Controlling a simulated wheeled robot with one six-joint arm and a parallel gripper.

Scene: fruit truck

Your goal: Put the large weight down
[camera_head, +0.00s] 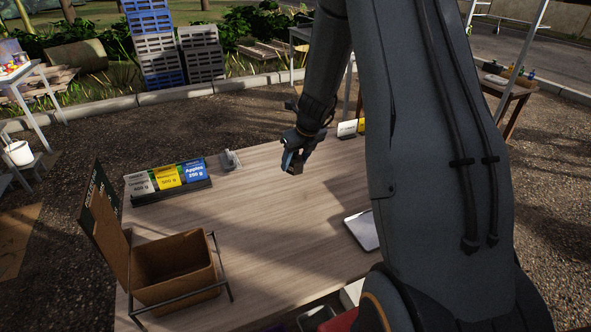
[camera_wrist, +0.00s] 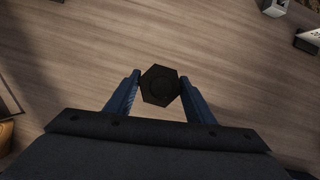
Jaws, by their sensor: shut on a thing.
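The large weight (camera_wrist: 160,86) is a dark hexagonal block, seen from above in the wrist view between the two blue fingers of my gripper (camera_wrist: 160,90). The fingers touch it on its left and right sides. In the head view my gripper (camera_head: 292,160) is over the middle of the wooden table (camera_head: 265,225), toward its far side, with the dark weight (camera_head: 295,168) at its tips. I cannot tell whether the weight touches the tabletop.
A brown box (camera_head: 172,268) in a metal frame stands at the table's front left. Price signs (camera_head: 167,178) stand at the back left, with a small grey object (camera_head: 230,160) beside them. A flat pale tablet-like object (camera_head: 362,230) lies at right. The table's middle is clear.

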